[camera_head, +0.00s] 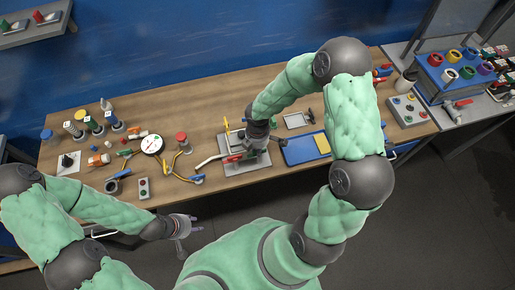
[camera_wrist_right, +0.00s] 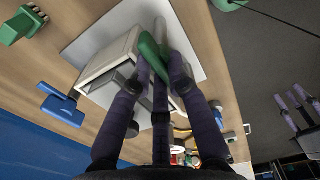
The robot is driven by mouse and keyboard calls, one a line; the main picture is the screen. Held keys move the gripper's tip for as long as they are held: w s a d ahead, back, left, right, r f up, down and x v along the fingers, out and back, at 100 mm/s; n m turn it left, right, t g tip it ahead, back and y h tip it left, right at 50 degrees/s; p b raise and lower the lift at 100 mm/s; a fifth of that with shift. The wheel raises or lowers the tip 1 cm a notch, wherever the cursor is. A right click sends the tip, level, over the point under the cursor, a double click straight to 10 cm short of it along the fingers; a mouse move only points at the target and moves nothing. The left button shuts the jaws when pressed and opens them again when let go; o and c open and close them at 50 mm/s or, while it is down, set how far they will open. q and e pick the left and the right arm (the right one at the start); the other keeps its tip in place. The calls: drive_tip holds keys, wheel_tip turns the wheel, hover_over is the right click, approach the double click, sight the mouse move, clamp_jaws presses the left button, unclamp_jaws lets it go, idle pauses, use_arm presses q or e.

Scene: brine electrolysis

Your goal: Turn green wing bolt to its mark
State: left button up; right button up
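The green wing bolt (camera_wrist_right: 149,47) is in the right wrist view, against a light grey box-like fixture (camera_wrist_right: 108,66) on a pale base plate. My right gripper (camera_wrist_right: 161,62) has its dark fingers drawn in around the bolt, touching it on both sides; part of it is hidden behind them. In the head view my right gripper (camera_head: 252,146) is over the grey plate (camera_head: 244,164), and my arm hides most of the bolt. My left gripper (camera_head: 183,226) is open and empty in front of the table edge, and also shows in the right wrist view (camera_wrist_right: 294,101).
On the table left of the fixture are a round dial gauge (camera_head: 152,145), a red-capped jar (camera_head: 182,142) and several cables and bottles. A blue tray (camera_head: 303,151) lies right of the fixture. A blue clip-like part (camera_wrist_right: 62,104) lies near the fixture in the right wrist view.

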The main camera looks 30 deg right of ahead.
drive_tip(key=o, duration=0.3)
drive_tip(key=shift+r, duration=0.1)
wheel_tip(320, 180, up, 12)
idle(0.5)
idle(0.5)
